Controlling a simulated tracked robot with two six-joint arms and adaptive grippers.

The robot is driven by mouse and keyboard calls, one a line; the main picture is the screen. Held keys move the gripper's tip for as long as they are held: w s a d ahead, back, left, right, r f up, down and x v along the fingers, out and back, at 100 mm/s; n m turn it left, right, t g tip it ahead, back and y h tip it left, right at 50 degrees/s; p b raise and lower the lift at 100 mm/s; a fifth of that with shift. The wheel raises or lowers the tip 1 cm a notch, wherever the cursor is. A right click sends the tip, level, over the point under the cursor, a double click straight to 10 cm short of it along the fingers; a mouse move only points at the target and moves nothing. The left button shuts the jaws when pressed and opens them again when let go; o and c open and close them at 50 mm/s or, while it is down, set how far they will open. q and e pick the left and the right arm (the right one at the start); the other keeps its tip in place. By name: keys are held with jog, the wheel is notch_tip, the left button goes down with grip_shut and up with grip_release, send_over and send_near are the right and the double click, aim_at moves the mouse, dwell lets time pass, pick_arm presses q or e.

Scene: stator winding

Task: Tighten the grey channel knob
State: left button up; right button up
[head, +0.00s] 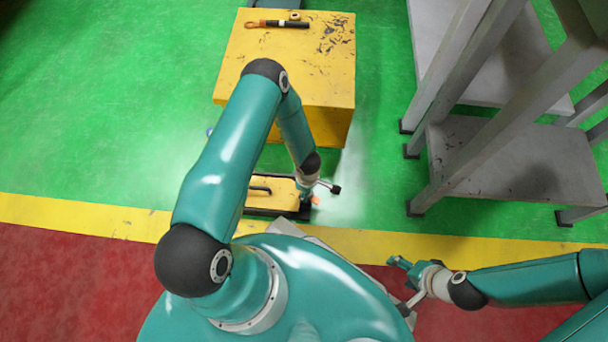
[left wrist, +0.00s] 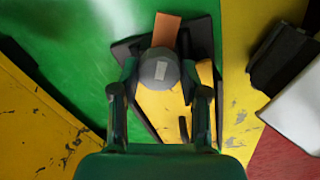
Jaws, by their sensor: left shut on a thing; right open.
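The grey channel knob (left wrist: 160,68) is a round, dark grey cap with a pale rectangular mark on top, seen in the left wrist view. My left gripper (left wrist: 160,84) has a finger on each side of it and is shut on it. In the head view my left gripper (head: 307,194) is at the right end of the yellow device (head: 272,191), and the knob is hidden or too small to tell there. My right gripper (head: 402,264) is open and empty at the lower right, well away from the device.
The yellow device has a black base and handle. An orange piece (left wrist: 164,30) sits just beyond the knob. A scuffed yellow block (head: 290,70) behind bears an orange-and-black tool (head: 282,24). Grey shelving (head: 520,160) stands at the right. Green floor is clear at the left.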

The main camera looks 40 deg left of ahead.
pick_arm(q)
jog(key=m, duration=0.4)
jog(key=shift+s+d+m, duration=0.1)
jog(key=shift+d+m, duration=0.15)
jog(key=shift+m, duration=0.05)
jog(key=m, duration=0.3)
jog(key=shift+m, duration=0.4)
jog(key=m, duration=0.7)
jog(key=shift+s, duration=0.1)
jog(key=m, duration=0.3)
jog(key=shift+m, duration=0.4)
jog(key=m, duration=0.8)
jog(key=shift+m, duration=1.7)
jog(key=shift+b, duration=0.3)
